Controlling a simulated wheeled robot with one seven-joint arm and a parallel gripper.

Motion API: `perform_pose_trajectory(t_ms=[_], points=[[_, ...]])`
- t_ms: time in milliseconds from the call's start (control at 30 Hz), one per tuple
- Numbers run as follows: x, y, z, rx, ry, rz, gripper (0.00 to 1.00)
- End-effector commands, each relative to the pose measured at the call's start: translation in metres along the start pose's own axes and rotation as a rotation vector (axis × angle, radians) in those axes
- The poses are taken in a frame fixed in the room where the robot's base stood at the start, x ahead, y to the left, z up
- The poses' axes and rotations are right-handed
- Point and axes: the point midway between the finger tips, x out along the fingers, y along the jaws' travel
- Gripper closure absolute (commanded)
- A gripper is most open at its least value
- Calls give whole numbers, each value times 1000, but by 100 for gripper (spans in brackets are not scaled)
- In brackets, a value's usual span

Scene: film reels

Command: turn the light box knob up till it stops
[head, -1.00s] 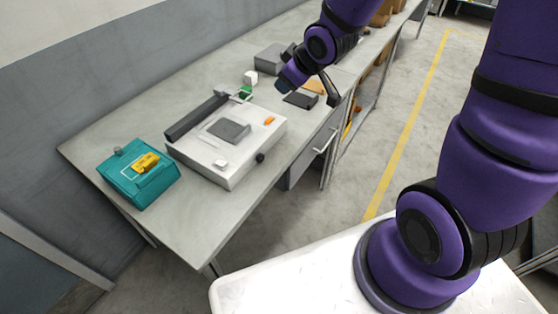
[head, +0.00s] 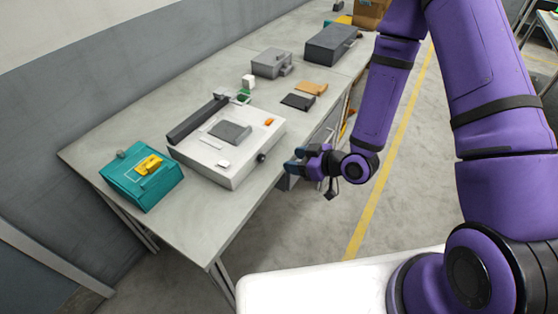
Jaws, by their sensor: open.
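The light box (head: 202,174) is a white, flat box on the grey table, with a dark grey square and a small white piece on top. Its black round knob (head: 261,158) sits on the side facing my gripper, near the table's front edge. My gripper (head: 291,162) is open and empty. In the picture it is just right of the knob, apart from it, with its fingers pointing left toward it. An orange piece (head: 269,122) lies on the box's top near the right corner.
A teal box (head: 135,189) with a yellow piece stands left of the light box. A dark bar (head: 198,120) runs along the box's back. Black (head: 298,102) and tan flat pieces (head: 311,88), a grey device (head: 272,63) and a dark case (head: 332,44) lie farther back.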

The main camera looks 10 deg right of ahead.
Motion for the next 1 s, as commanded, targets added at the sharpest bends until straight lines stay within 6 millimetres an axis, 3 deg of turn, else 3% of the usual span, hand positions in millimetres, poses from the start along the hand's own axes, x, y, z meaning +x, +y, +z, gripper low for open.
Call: perform_pose_trajectory(t_ms=[267, 700, 1000], points=[[12, -6, 4, 14, 32, -10, 45], [83, -7, 2, 14, 30, -10, 45], [109, -7, 1, 15, 29, -9, 45]])
